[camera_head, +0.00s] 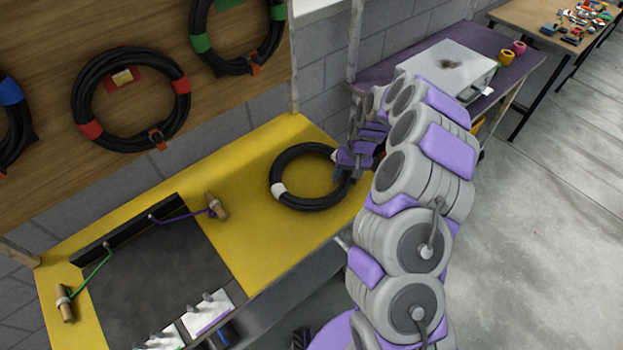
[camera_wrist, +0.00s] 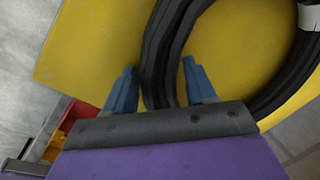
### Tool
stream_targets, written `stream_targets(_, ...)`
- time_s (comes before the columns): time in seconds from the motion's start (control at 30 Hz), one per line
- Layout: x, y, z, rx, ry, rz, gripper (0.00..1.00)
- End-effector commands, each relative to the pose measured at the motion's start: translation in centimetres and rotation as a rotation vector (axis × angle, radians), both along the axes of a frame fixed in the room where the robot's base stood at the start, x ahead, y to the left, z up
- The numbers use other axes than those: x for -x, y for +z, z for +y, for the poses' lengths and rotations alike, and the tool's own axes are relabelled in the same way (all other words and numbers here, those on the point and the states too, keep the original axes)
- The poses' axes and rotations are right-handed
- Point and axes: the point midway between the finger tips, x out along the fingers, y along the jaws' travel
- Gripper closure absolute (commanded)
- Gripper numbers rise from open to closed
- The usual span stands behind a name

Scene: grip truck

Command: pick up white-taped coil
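The white-taped coil (camera_head: 288,161) is a black cable ring lying flat on the yellow bench top. A white tape band (camera_head: 279,189) shows on its left side in the head view. The band also shows at the upper right of the wrist view (camera_wrist: 309,16). My gripper (camera_head: 345,172) is at the coil's right side, low over the bench. In the wrist view its two blue fingers (camera_wrist: 160,88) are apart, one on each side of the black coil strand (camera_wrist: 161,60). Firm contact between fingers and strand cannot be made out.
The yellow bench (camera_head: 255,220) has a dark mat with tools at its left. Coils with red (camera_head: 130,98) and green tape hang on the wooden board behind. A purple table (camera_head: 505,65) with a grey box (camera_head: 447,68) stands beyond my arm. Floor is open at right.

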Motion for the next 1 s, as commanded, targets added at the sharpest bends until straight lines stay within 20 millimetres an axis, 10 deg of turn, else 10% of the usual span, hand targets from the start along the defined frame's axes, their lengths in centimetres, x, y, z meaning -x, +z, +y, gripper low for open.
stream_targets(0.4, 0.0, 0.4, 0.2, -0.008, 0.004, -0.022, 0.99)
stream_targets(1.0, 0.0, 1.1, -0.3, -0.008, 0.000, -0.028, 1.00)
